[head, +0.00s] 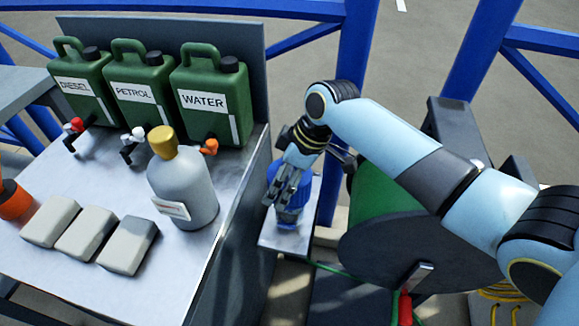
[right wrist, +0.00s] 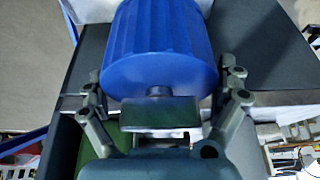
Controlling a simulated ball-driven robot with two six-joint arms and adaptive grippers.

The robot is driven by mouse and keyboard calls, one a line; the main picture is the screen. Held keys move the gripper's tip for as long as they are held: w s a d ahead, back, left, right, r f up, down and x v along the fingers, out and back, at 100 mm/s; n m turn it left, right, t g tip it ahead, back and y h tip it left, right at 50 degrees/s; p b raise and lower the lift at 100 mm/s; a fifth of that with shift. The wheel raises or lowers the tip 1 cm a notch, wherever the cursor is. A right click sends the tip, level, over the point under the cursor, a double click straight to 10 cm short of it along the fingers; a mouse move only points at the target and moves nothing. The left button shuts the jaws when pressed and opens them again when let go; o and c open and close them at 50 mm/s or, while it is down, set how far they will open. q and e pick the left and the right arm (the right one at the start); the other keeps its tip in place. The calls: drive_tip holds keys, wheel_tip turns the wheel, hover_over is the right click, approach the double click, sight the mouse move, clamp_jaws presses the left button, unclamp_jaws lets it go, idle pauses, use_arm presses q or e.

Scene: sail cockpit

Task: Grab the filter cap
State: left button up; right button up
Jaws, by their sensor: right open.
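The filter cap (head: 304,188) is blue. It is on a small grey stand (head: 283,238) to the right of the metal table in the head view. In the right wrist view the cap (right wrist: 160,45) is large, ribbed and cut off at the top edge. My right gripper (head: 288,203) is at the cap and partly covers it in the head view. In the right wrist view my right gripper (right wrist: 161,78) is open, with one finger on each side of the cap. I cannot tell whether the fingers touch it. My left gripper is not in view.
The metal table (head: 105,283) holds green diesel (head: 78,88), petrol (head: 140,92) and water (head: 210,98) canisters, a grey bottle (head: 185,188) with a gold cap, and grey blocks (head: 85,234). Blue rails (head: 358,55) stand behind. A green reel (head: 385,205) is below my right arm.

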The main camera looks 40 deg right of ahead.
drive_tip(key=shift+c, duration=0.3)
drive_tip(key=c, duration=1)
drive_tip(key=shift+r, duration=0.15)
